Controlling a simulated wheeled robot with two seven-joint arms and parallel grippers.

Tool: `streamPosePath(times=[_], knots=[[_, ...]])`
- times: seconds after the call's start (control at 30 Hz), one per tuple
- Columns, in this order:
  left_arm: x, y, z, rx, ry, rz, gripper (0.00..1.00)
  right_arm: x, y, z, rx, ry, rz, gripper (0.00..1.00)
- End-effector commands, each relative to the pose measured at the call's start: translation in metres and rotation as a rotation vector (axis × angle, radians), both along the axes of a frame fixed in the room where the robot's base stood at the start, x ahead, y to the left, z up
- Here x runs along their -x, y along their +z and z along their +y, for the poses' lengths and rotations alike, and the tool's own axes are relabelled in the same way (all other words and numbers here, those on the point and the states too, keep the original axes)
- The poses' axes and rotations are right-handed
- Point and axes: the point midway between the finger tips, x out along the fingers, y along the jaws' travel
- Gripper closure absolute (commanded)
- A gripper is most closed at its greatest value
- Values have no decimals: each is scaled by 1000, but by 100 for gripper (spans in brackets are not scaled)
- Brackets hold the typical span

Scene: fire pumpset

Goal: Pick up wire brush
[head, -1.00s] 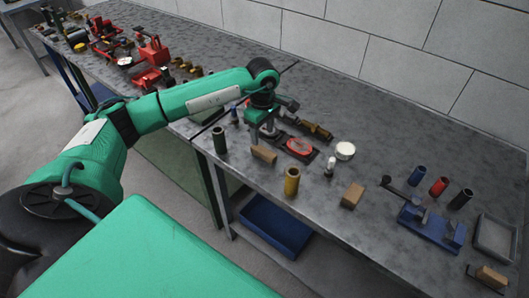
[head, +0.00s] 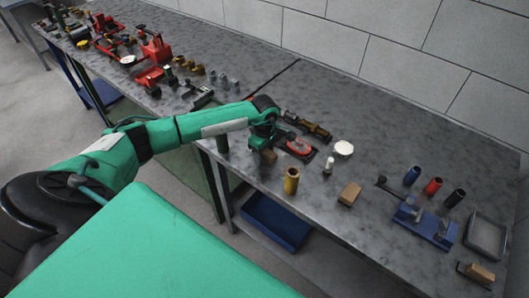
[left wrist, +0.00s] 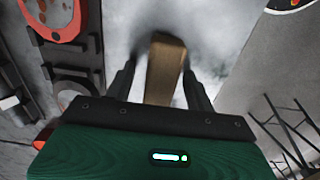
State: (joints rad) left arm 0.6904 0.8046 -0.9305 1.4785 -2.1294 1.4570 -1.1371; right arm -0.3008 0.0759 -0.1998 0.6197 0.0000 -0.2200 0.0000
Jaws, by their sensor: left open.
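A tan wooden block (head: 268,156), which I take for the wire brush, lies near the front edge of the grey bench; no bristles can be made out. My left gripper (head: 268,145) is low over it in the head view and covers part of it. In the left wrist view the block (left wrist: 165,65) shows between the two dark fingers of my left gripper (left wrist: 162,78). The fingers are open, one on each side; contact cannot be told. My right gripper is not in view.
A red-topped part (head: 300,146) lies right of the gripper. A blue fixture (head: 425,222) is at the right. Red pump parts (head: 153,50) are at the far left.

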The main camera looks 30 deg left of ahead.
Motion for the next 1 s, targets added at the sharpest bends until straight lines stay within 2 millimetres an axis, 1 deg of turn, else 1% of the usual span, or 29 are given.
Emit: streamPosePath(times=[0.07,0.1,0.27,0.3,0.37,0.63,0.77,0.87,0.97,1.0], knots=[[0,0,0,0,0,0,45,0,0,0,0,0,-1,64],[0,0,0,0,0,0,47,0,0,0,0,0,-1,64],[0,0,0,0,0,0,79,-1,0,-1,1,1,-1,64],[0,0,0,0,1,0,87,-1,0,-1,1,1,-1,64],[0,0,0,0,1,0,97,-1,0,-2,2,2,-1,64],[0,2,0,0,1,-1,97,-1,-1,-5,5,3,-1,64],[-1,8,0,1,1,-3,97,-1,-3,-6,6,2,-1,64],[-1,18,1,0,1,-4,97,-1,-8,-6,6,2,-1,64],[-2,36,1,0,0,-6,97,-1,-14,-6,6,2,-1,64],[-2,45,1,0,0,-7,97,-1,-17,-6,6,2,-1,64]])
